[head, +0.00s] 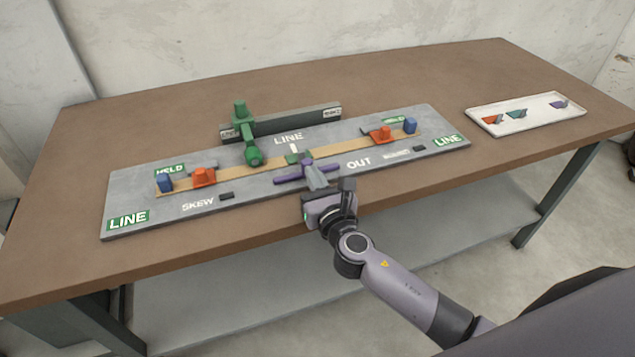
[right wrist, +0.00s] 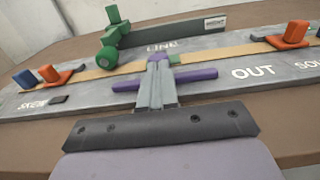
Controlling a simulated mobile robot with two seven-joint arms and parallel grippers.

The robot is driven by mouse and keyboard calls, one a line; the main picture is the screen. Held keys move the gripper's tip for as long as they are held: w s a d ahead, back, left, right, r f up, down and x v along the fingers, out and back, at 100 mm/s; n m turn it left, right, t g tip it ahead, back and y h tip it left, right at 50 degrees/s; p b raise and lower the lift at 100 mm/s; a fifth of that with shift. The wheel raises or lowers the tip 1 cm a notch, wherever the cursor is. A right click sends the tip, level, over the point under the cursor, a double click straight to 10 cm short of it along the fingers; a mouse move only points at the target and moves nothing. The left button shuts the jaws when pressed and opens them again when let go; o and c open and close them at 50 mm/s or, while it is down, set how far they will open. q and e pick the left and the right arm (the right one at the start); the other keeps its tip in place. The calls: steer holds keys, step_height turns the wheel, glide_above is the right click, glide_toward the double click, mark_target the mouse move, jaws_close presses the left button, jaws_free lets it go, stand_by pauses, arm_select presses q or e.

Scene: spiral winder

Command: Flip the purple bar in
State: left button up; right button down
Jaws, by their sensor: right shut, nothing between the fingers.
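The purple bar (head: 291,177) lies across the middle of the grey board, just on the near side of the tan strip, by the OUT label. In the right wrist view the bar (right wrist: 195,76) shows on both sides of my fingers. My right gripper (head: 314,174) is shut and empty, with its fingertips at the bar's middle. It also shows in the right wrist view (right wrist: 158,70). The fingers hide the bar's middle, so I cannot tell whether they touch it. My left gripper is not in view.
The grey board (head: 130,190) carries orange blocks (head: 203,176), blue blocks (head: 165,183) and a green roller piece (head: 254,156) by a dark rail (head: 295,122). A white tray (head: 500,127) with several small pieces stands at the right. The brown table (head: 400,70) is clear behind.

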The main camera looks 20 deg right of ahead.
mark_target(309, 162)
steer(key=w, duration=0.3)
steer(key=shift+w+a, duration=0.1)
steer(key=shift+w, duration=0.15)
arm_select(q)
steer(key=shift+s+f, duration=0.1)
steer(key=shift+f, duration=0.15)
arm_select(e)
steer(key=shift+r, duration=0.15)
steer(key=shift+w+r, duration=0.1)
